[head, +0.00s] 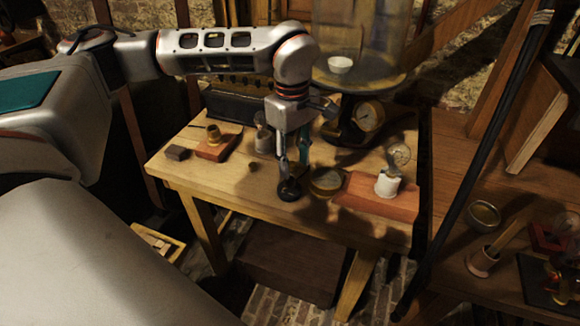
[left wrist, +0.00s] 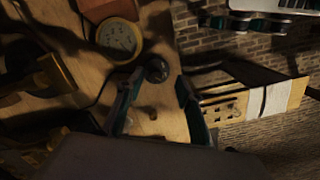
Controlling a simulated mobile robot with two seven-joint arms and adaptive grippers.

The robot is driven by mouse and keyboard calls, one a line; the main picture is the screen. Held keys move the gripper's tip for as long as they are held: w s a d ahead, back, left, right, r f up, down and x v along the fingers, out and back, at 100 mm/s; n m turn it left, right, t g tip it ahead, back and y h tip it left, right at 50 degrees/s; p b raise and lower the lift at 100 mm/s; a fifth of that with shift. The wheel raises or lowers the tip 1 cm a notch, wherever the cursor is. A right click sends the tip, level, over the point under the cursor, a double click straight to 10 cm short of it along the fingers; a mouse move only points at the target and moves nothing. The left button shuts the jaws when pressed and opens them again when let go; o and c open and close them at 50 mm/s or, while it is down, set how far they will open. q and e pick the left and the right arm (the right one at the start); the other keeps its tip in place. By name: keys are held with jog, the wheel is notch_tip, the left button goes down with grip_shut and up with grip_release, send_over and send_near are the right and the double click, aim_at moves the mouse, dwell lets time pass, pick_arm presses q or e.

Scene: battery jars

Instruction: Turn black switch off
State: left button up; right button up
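The black switch (head: 290,189) is a small round dark knob near the front edge of the wooden table. It also shows in the left wrist view (left wrist: 157,70). My left gripper (head: 293,163) points down just above the switch. In the left wrist view my left gripper (left wrist: 158,82) has its two fingers apart with nothing held between them. The switch appears near the fingertips, in the gap between them; I cannot tell whether they touch it. The switch's lever position is too dark to read. My right gripper is in neither view.
A round brass dial (head: 326,182) lies right of the switch, close to it. A red wooden base (head: 360,199) carries a bulb (head: 398,158) on a white holder. A glass jar (head: 360,40) stands behind. A brass piece on a red block (head: 217,148) is left.

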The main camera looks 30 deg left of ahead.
aim_at(290, 183)
pick_arm(q)
jog(key=shift+w+a+r+y, duration=0.15)
jog(key=shift+w+a+r, duration=0.05)
jog(key=shift+a, duration=0.4)
jog(key=shift+w+a+r+y, duration=0.15)
jog(key=shift+w+a, duration=0.05)
jog(key=shift+a, duration=0.35)
notch_tip(290, 183, down, 8)
jog(key=shift+d+r+b, duration=0.1)
jog(key=shift+r+b, duration=0.15)
jog(key=shift+b, duration=0.2)
grip_shut()
